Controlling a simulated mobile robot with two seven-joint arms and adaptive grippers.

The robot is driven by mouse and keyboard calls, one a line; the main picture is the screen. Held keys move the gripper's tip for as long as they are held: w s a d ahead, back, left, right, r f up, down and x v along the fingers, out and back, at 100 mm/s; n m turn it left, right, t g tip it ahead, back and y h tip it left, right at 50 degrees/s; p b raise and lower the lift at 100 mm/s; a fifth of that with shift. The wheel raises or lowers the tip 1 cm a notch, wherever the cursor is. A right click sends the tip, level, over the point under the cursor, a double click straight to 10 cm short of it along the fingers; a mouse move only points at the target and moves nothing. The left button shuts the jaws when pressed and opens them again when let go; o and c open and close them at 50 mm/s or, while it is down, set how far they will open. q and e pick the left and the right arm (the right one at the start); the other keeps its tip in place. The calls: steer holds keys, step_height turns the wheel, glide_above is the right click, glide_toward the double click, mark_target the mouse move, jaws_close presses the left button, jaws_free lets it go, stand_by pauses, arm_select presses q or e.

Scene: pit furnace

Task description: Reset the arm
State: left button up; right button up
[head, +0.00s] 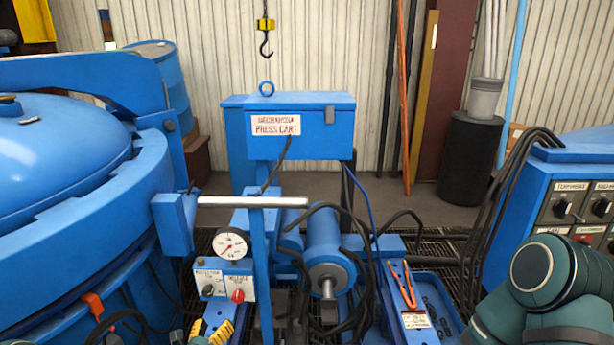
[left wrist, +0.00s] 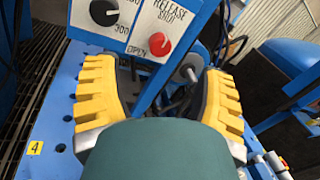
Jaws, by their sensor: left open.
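My left gripper (head: 209,330) shows at the bottom edge of the head view, just below the press cart's control panel (head: 223,281). Its two yellow fingers stand apart in the left wrist view (left wrist: 160,95), open, and I see nothing held between them. The panel with a black knob (left wrist: 104,12) and a red knob (left wrist: 160,43) is just beyond the fingers. I cannot tell whether the fingers touch it. A teal link of my right arm (head: 545,280) shows at the lower right of the head view; my right gripper is out of view.
The blue press cart (head: 340,133) stands in the middle, with a gauge (head: 231,244), a horizontal bar (head: 252,201) and loose black hoses. A large blue furnace vessel (head: 60,150) fills the left. A control cabinet (head: 560,190) is at right. A hook (head: 265,45) hangs above.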

arm_select(q)
steer(key=s+d+f+m+g+h, duration=0.1)
steer(key=s+d+m+g+h, duration=0.4)
steer(key=s+d+m+g, duration=0.45)
steer(key=s+d+f+m+g+h, duration=0.1)
steer(key=s+d+m+g+h, duration=0.45)
steer(key=d, duration=0.75)
steer(key=s+a+f+m+g+y, duration=0.1)
steer(key=s+a+m+y, duration=0.2)
steer(key=s+m+y, duration=0.7)
steer(key=s+m, duration=0.2)
steer(key=m, duration=0.8)
steer(key=shift+m, duration=0.3)
